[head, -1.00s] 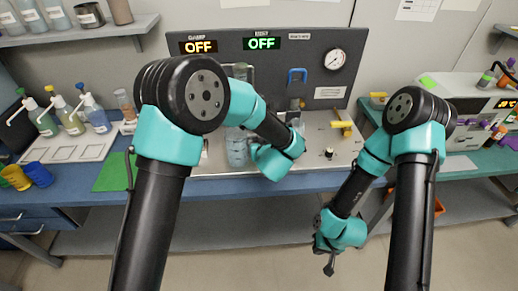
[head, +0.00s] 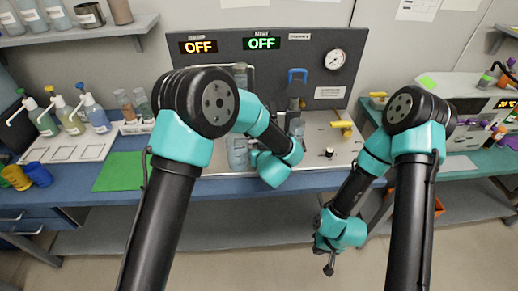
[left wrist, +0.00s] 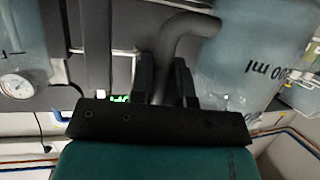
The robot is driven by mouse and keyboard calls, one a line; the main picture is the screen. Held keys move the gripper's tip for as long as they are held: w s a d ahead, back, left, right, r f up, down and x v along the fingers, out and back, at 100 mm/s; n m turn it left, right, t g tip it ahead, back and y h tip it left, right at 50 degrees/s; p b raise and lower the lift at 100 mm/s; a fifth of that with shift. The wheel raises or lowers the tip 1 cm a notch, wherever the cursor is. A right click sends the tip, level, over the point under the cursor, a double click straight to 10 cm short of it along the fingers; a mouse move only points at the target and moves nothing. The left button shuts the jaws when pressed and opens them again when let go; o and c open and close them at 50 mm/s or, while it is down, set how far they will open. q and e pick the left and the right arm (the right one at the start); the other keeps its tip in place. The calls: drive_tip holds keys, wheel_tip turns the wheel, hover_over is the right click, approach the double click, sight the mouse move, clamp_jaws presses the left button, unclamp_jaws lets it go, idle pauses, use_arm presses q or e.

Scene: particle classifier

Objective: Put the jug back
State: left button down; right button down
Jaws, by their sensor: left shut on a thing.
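The jug is translucent blue-grey with dark volume marks. In the left wrist view, the jug (left wrist: 240,60) fills the right side, close to the camera. Its grey curved handle runs between the jaws of my left gripper (left wrist: 163,82), which is shut on it. In the head view, the jug (head: 238,154) shows partly beside my left forearm, in front of the grey panel; the left gripper's fingers are hidden there. My right gripper (head: 328,264) hangs low over the floor, away from the bench, with nothing visible in it; its jaw opening is unclear.
The steel worktop (head: 345,152) carries a yellow-handled valve (head: 343,127). Behind it stands the grey panel (head: 215,68) with OFF displays and a gauge (head: 335,59). A blue-topped fixture (head: 297,77) rises right of the jug. A green mat (head: 122,172) and pump bottles (head: 97,114) lie left.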

use_arm(q)
drive_tip(key=c, duration=1.1)
unclamp_jaws()
drive_tip(key=shift+r, duration=0.15)
drive_tip(key=v, duration=1.2)
